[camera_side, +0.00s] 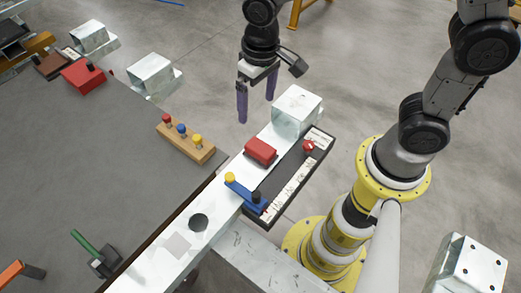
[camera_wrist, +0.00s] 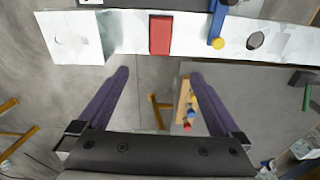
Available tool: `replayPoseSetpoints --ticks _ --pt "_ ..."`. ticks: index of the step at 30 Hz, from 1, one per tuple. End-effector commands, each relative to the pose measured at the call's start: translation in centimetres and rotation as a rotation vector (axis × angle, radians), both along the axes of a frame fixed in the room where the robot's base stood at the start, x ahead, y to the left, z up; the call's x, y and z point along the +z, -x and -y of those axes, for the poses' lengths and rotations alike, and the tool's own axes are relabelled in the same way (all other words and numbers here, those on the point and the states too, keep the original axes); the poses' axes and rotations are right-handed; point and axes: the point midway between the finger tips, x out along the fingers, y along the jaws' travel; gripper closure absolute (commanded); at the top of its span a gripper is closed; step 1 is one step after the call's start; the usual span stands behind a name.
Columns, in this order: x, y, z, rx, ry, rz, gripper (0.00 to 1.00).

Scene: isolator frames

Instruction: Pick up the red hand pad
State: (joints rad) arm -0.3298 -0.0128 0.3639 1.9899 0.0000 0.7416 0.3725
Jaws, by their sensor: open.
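The red hand pad (camera_side: 260,151) is a small red block lying on a pale metal beam, beside a dark labelled strip. In the wrist view the red pad (camera_wrist: 160,35) shows at the top, a little left of centre, beyond the fingertips. My gripper (camera_side: 256,108) has two purple fingers pointing down, spread apart and empty. It hangs above and behind the beam in the side view, apart from the pad. In the wrist view my gripper's fingers (camera_wrist: 160,72) frame open floor and the table edge.
A metal block (camera_side: 297,110) stands on the beam behind the pad. A blue lever (camera_side: 243,194) with a yellow knob lies in front of it. The dark strip (camera_side: 285,187) has a red knob. A wooden block (camera_side: 185,140) with coloured pegs sits on the grey table (camera_side: 95,165).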

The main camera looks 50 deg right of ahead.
Motion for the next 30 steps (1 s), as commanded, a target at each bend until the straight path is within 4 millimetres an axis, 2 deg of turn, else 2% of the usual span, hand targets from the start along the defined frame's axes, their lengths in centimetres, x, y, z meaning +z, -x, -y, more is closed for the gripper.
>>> replayPoseSetpoints --ticks 1,6,18,26,30 --pt "-1.1 0.3 -0.5 0.017 0.011 -0.029 0.00" --pt "-2.7 0.9 -1.1 0.043 0.022 -0.060 0.00" --pt "-9.4 1.0 -1.0 0.042 0.022 -0.060 0.00" --pt "-11.2 1.1 -0.8 0.042 0.022 -0.059 0.00" --pt "-13.1 1.3 -0.4 0.041 0.023 -0.061 0.00"
